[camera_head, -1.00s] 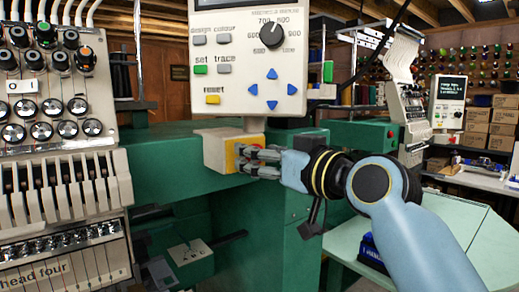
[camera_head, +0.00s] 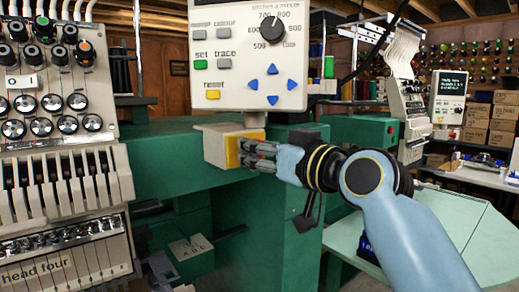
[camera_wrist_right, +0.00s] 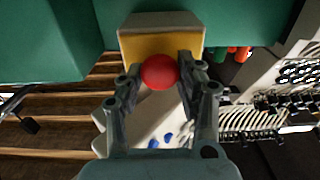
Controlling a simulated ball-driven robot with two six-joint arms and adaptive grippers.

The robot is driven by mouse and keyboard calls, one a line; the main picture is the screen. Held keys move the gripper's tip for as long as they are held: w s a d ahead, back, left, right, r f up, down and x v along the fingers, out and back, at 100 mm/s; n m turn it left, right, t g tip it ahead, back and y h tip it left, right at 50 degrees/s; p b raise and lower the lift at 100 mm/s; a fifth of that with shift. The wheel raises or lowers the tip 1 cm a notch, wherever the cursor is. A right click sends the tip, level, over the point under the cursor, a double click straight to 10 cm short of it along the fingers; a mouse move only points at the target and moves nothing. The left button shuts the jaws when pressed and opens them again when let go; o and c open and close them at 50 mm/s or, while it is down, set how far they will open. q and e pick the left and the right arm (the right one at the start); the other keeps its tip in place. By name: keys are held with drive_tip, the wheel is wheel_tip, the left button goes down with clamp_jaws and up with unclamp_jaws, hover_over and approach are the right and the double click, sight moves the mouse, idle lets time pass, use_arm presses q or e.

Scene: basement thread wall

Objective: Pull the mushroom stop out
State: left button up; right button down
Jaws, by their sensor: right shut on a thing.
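The mushroom stop is a round red knob (camera_wrist_right: 159,72) in the right wrist view, in front of a yellow plate (camera_wrist_right: 152,44) on a beige box (camera_wrist_right: 160,20). My right gripper (camera_wrist_right: 160,75) has one finger on each side of the knob and is shut on it. In the head view the beige box (camera_head: 216,147) sits on the green machine body, its yellow face (camera_head: 233,152) toward my right gripper (camera_head: 262,152). The knob is hidden by the fingers there. My left gripper is not in view.
A control panel (camera_head: 247,55) with a dial and buttons hangs just above the box. The embroidery head (camera_head: 60,150) with knobs and needle bars stands at the left. A pale green table (camera_head: 440,235) lies at the lower right.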

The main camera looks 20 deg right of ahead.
drive_tip(key=shift+s, duration=0.1)
drive_tip(key=shift+s+d, duration=0.15)
drive_tip(key=shift+s, duration=0.15)
drive_tip(key=c, duration=1.3)
unclamp_jaws()
drive_tip(key=shift+f, duration=0.1)
drive_tip(key=o, duration=0.4)
drive_tip(key=shift+s+d, duration=0.1)
drive_tip(key=shift+s, duration=0.1)
drive_tip(key=shift+o, duration=0.2)
drive_tip(key=shift+w, duration=0.1)
drive_tip(key=v, duration=1.2)
